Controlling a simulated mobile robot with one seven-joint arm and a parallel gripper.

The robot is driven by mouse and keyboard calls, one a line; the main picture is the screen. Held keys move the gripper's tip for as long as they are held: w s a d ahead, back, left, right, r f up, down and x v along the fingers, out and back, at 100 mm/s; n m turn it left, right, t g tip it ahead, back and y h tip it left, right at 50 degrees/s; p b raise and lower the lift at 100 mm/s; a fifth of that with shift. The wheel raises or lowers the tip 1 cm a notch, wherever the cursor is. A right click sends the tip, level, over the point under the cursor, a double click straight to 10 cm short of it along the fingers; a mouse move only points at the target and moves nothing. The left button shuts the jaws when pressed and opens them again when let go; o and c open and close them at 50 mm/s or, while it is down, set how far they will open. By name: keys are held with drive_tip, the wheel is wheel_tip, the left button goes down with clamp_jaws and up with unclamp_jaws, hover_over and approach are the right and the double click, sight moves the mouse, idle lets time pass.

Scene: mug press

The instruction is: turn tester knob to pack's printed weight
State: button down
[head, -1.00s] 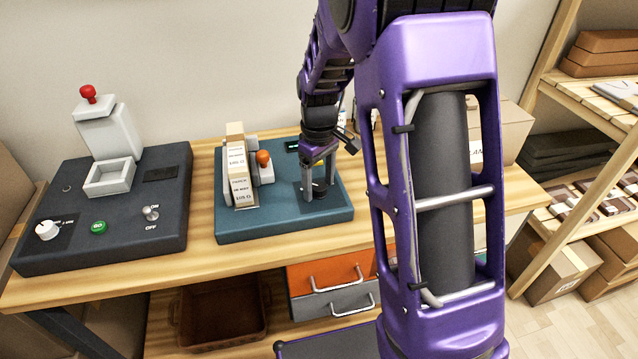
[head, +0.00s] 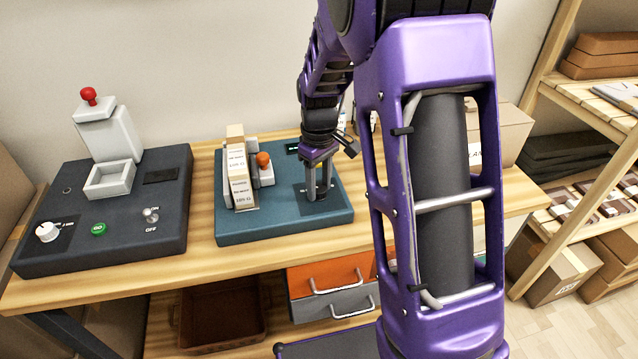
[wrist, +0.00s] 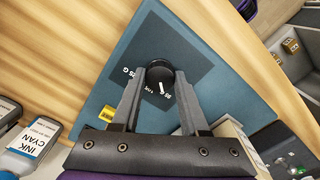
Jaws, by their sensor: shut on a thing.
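The tester is a teal slab (head: 285,229) on the wooden bench, with a dark dial plate (wrist: 190,50) in the wrist view. Its round black knob (wrist: 157,73) sits on that plate, with a white pointer mark toward the gripper side. Printed values ring it, partly hidden and hard to read. My gripper (wrist: 159,77) is shut on the knob, one finger each side. In the head view my gripper (head: 318,196) points straight down and the knob is hidden. The pack (head: 241,189), cream with printed labels, stands upright on the tester's left; its weight print is too small to read surely.
A dark machine (head: 120,225) with a white press and switches is at left. Ink bottles (wrist: 38,140) show in the wrist view. Shelves (head: 585,110) stand at right. The bench front is clear.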

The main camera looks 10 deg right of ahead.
sight(319, 188)
drive_tip(key=m+p, duration=0.2)
drive_tip(key=m, duration=0.3)
drive_tip(key=shift+r, duration=0.1)
drive_tip(key=m+p, duration=0.1)
drive_tip(key=m, duration=0.3)
drive_tip(key=shift+m, duration=0.3)
idle(0.4)
drive_tip(key=shift+c, duration=2.1)
unclamp_jaws()
wheel_tip(319, 188, up, 17)
drive_tip(key=p, duration=0.3)
drive_tip(key=shift+r, duration=0.15)
